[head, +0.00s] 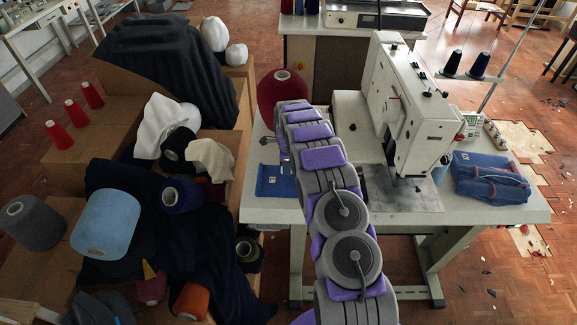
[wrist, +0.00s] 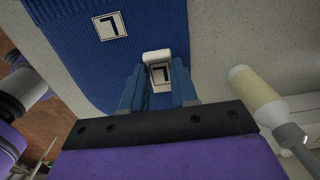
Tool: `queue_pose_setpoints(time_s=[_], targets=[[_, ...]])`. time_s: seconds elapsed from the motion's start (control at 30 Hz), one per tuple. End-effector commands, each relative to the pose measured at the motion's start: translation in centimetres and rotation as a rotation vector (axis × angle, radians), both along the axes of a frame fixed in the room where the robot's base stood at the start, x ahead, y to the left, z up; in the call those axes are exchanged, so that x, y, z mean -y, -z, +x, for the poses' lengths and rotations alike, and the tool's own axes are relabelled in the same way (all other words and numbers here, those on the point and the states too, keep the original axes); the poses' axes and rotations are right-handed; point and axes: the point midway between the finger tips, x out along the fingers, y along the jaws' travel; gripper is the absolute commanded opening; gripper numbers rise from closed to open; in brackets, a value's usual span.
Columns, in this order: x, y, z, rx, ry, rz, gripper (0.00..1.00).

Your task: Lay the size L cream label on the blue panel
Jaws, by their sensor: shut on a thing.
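The blue knitted panel (head: 275,185) lies on the left end of the pale table in the head view. It also fills the upper part of the wrist view (wrist: 70,60). A square mark (wrist: 109,25) with a black L-like letter on a light ground is on the panel. My gripper (wrist: 160,88) is shut on a small cream label (wrist: 156,55), which bears the same kind of letter. The held label is over the panel's lower right part, near its edge. I cannot tell whether it touches the panel.
A white sewing machine (head: 405,105) and folded blue cloth (head: 490,178) are on the table's right. A large red cone (head: 283,95) stands behind the panel.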

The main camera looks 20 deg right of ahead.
Motion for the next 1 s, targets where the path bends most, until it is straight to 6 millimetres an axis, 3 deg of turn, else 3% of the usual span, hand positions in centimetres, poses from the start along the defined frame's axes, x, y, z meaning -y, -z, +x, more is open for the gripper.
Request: queue_pose_setpoints(time_s=[1.0], targets=[[1.5,0.1,-0.1,0.000,0.003,0.004,0.01]])
